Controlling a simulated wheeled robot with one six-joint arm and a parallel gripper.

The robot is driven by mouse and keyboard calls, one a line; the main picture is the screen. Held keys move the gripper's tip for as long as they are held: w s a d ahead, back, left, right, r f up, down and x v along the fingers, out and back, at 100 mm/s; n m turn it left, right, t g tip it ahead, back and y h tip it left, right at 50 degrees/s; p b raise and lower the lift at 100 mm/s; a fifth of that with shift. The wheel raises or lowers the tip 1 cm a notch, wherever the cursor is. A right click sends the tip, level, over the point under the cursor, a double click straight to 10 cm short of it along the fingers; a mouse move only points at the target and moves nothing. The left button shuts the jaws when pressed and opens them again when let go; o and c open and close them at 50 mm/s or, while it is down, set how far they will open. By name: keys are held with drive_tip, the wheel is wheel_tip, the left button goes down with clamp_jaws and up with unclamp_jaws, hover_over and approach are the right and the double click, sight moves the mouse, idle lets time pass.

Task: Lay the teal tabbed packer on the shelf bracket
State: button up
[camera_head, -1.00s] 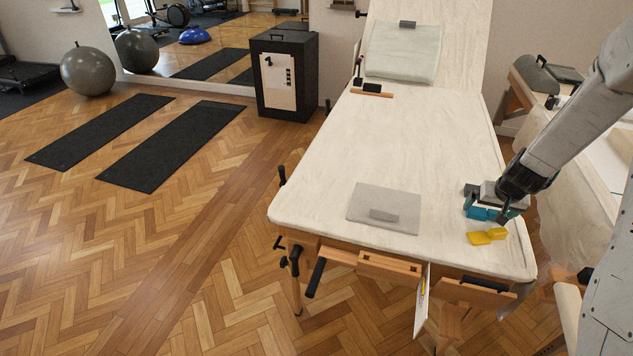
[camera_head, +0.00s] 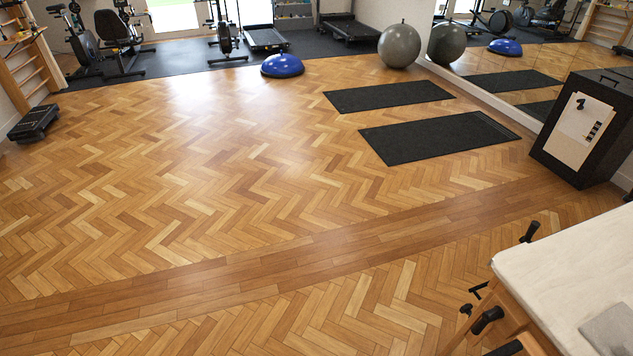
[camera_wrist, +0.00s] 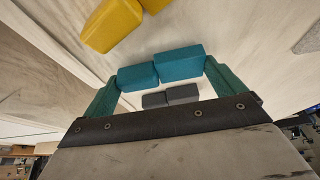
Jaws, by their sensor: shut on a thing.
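The teal tabbed packer (camera_wrist: 180,65) shows in the wrist view as two joined blocks, one larger than the other. My gripper (camera_wrist: 162,82) has its dark teal fingers against the two ends of the packer and is shut on it. The gripper is outside the head view now. A grey plate (camera_head: 612,328) lies on the padded table at the right edge of the head view, mostly cut off. I cannot tell whether it is the shelf bracket, and I see no other clear bracket now.
A yellow block piece (camera_wrist: 112,24) and a dark grey piece (camera_wrist: 170,96) show near the packer in the wrist view. The pale padded table (camera_head: 560,262) fills the lower right. A black cabinet (camera_head: 583,128) and exercise mats (camera_head: 440,137) stand beyond. The parquet is largely clear.

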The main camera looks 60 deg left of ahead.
drive_tip(key=shift+r, duration=2.25)
